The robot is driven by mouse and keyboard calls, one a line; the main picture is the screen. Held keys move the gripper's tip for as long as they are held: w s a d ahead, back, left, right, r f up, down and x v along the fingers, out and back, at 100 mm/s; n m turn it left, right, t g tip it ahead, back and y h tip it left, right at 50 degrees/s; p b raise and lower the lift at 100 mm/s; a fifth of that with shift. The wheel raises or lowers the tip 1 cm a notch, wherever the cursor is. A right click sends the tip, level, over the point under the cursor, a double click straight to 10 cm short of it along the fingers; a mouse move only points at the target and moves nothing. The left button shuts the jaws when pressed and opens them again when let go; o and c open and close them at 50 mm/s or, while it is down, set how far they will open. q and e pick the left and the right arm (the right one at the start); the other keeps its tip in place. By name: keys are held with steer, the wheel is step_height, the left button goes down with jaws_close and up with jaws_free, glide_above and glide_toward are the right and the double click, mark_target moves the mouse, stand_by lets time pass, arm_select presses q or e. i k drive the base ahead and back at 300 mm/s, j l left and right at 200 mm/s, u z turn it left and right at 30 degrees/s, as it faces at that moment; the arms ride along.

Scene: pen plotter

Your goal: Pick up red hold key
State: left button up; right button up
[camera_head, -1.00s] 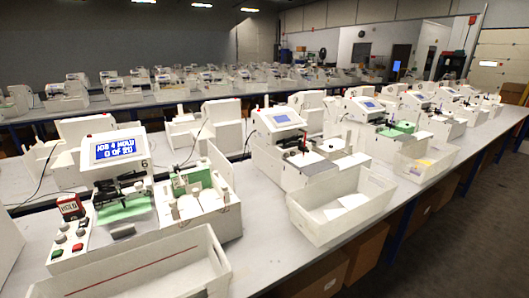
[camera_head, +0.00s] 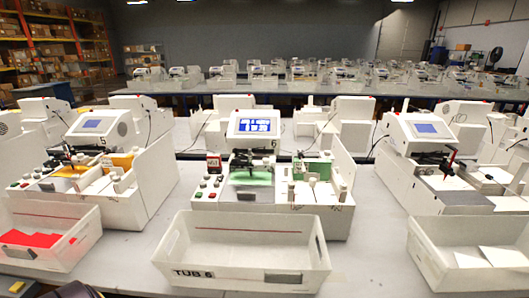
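A small red and dark piece (camera_head: 214,162) stands at the left rear of the control panel on plotter station 6 (camera_head: 318,222). It looks like the red hold key or its holder; it is too small to tell the key apart. In the earlier view its face reads HOLD. Station 6 has a lit blue screen (camera_head: 254,125), a green sheet (camera_head: 250,178) and red and green buttons at its left. Neither of my grippers shows clearly. A dark shape lies at the bottom left edge, and I cannot tell what it is.
White tub 6 (camera_head: 250,259) stands in front of station 6, between me and the panel. A tub with red sheets (camera_head: 48,232) is at left, and another tub (camera_head: 475,262) is at right. Neighbouring plotters flank station 6. Grey table (camera_head: 375,262) shows between the tubs.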

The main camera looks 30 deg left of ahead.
mark_target(214, 160)
steer(key=u, duration=1.5)
steer(key=k+j+z, duration=0.25)
steer(key=j+z, duration=0.15)
